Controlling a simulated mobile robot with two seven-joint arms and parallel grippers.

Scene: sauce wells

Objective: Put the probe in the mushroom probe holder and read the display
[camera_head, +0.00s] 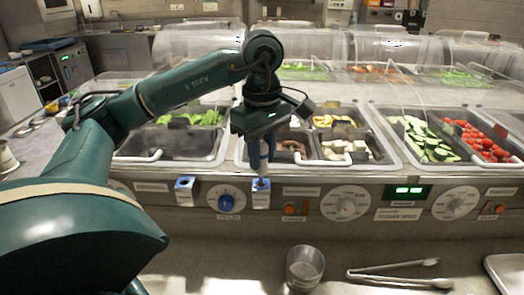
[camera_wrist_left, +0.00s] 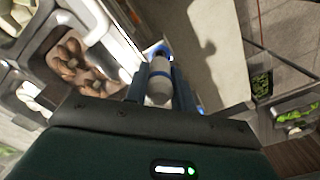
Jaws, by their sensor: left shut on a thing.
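My left gripper (camera_head: 264,150) is shut on the probe (camera_wrist_left: 160,82), a white handle with a blue band. In the head view it points down just above a small white-and-blue holder (camera_head: 261,197) on the counter front, below the well of brown mushrooms (camera_head: 291,147). The probe's lower end is at or close to the holder's top; I cannot tell whether it is inside. A similar holder (camera_head: 185,190) sits left of the blue knob. The display (camera_head: 408,191) on the panel is lit green, its digits too small to read. My right gripper is not in view.
Wells of mushrooms (camera_wrist_left: 72,68), white cubes and vegetables line the counter behind the panel. A blue knob (camera_head: 226,201) sits between the holders.

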